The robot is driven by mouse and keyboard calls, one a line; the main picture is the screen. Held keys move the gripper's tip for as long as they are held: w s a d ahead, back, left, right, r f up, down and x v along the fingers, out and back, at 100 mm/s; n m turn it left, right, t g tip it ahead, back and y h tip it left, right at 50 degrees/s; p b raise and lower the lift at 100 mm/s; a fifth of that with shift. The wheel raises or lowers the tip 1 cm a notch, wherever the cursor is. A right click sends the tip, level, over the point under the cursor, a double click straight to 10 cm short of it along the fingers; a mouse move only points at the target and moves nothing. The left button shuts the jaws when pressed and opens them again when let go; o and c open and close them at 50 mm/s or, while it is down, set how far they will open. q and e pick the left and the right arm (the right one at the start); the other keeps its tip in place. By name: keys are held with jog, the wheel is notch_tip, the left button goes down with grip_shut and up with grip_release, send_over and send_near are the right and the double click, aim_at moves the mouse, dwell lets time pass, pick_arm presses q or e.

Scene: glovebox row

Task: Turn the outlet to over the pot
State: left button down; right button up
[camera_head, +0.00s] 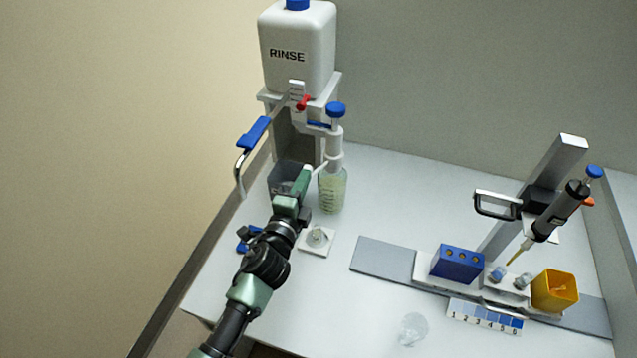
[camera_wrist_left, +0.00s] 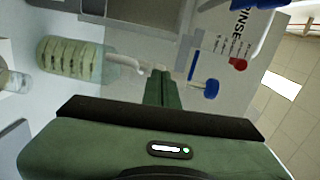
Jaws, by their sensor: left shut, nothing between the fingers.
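A white RINSE tank (camera_head: 297,52) stands on a stand at the back. From it a metal outlet arm with a blue grip (camera_head: 254,133) reaches out to the left, and its bent tube (camera_head: 239,175) points down at the left, away from the small vessels. A small pale pot (camera_head: 318,236) sits on a white square pad. My left gripper (camera_head: 305,176) is shut and empty, between a dark grey bin and the bottle, apart from the blue grip. Its closed fingers show in the left wrist view (camera_wrist_left: 162,88). My right gripper is out of view.
A greenish bottle (camera_head: 332,190) with a blue-topped dispenser stands right beside my left gripper; it also shows in the left wrist view (camera_wrist_left: 72,60). The dark grey bin (camera_head: 283,172) is partly hidden. A pipette stand (camera_head: 535,200), blue rack (camera_head: 457,263) and yellow box (camera_head: 554,291) stand right.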

pick_arm(q)
jog(key=w+a, duration=0.6)
jog(key=w, duration=0.1)
jog(key=shift+w+a, duration=0.2)
jog(key=shift+w, duration=0.1)
dwell(0.3)
dwell(0.4)
